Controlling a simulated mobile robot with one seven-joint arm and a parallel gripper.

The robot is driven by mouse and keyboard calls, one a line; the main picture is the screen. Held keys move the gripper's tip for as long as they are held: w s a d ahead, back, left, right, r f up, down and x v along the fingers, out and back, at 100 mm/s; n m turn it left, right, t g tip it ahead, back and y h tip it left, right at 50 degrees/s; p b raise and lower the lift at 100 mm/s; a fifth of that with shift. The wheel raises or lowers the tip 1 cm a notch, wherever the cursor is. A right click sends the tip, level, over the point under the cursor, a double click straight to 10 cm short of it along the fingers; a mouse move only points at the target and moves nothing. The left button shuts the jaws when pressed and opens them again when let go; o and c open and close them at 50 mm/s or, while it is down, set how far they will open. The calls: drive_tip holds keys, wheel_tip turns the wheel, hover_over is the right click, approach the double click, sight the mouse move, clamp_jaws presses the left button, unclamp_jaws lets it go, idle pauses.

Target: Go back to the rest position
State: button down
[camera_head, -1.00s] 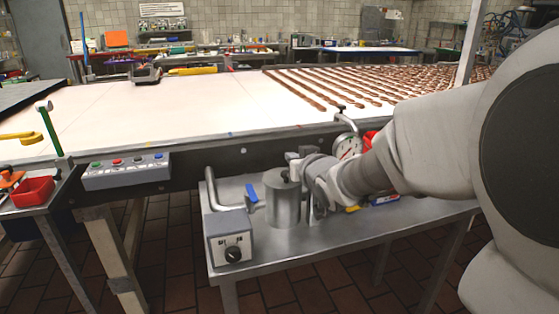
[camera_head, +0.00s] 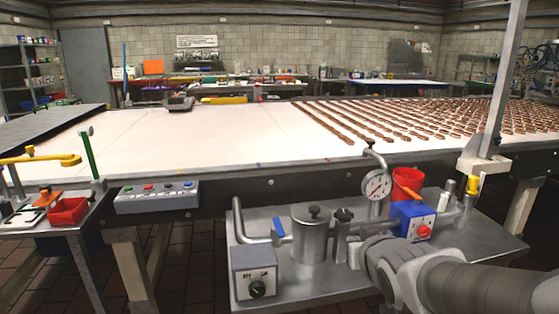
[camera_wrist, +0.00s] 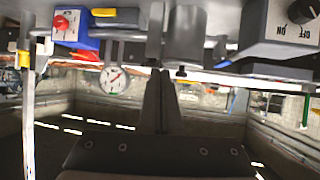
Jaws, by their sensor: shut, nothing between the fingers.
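My gripper (camera_wrist: 161,75) shows in the wrist view with its two fingers together and nothing between them. The wrist picture is upside down, with the metal equipment table along its top. In the head view my arm comes in from the lower right, and its grey wrist part lies over the front of that table (camera_head: 380,285). The metal cylinder (camera_head: 311,236) with a black knob stands just left of my arm.
A control box with a dial (camera_head: 254,272), a pressure gauge (camera_head: 376,185), a blue box with a red button (camera_head: 413,220) and a red bucket (camera_head: 407,183) crowd the table. Behind it runs the white conveyor (camera_head: 200,140) with rows of brown bars. An upright post (camera_head: 503,80) stands at right.

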drive_tip(key=s+g, duration=0.6)
drive_tip(key=s, duration=1.2)
wheel_tip(320, 180, up, 19)
drive_tip(key=p, duration=1.9)
drive_tip(key=shift+s+a+f+m+g, duration=0.15)
drive_tip(key=shift+s+a+m+g, duration=0.15)
drive_tip(key=shift+a, duration=0.15)
drive_tip(key=c, duration=1.5)
unclamp_jaws()
drive_tip(key=shift+c, duration=0.2)
